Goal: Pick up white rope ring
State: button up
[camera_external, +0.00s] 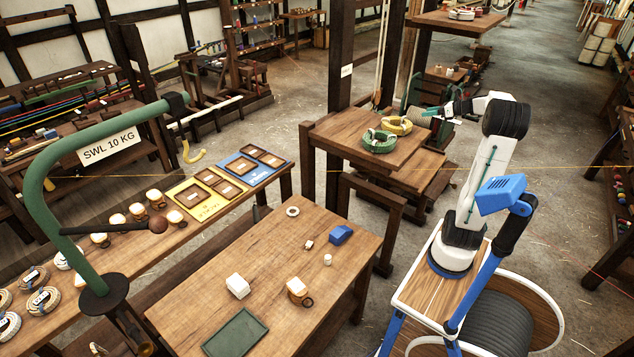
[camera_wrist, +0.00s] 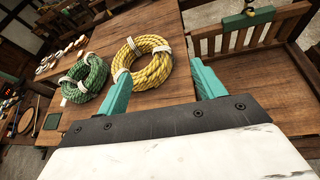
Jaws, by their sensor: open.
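A small white ring (camera_external: 292,211) lies flat on the near wooden table (camera_external: 262,262); it is too small to tell whether it is rope. My gripper (camera_external: 411,113) is above the small raised table, far from that ring. In the wrist view my gripper (camera_wrist: 160,70) has its two teal fingers wide apart with nothing held between them. A yellow rope coil (camera_wrist: 150,73) lies beyond and between the fingertips, and a green rope coil (camera_wrist: 92,72) lies left of it. Both coils, yellow (camera_external: 397,124) and green (camera_external: 379,142), rest on the small table.
The near table also bears a blue block (camera_external: 340,235), a white block (camera_external: 238,286), a yellowish-white piece (camera_external: 298,289) and a green tray (camera_external: 236,334). A raised board (camera_external: 440,22) with a pale coil (camera_external: 465,13) stands behind. A green curved arm (camera_external: 40,185) rises at left.

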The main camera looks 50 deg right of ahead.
jog(key=shift+o, duration=1.4)
jog(key=shift+r, duration=0.1)
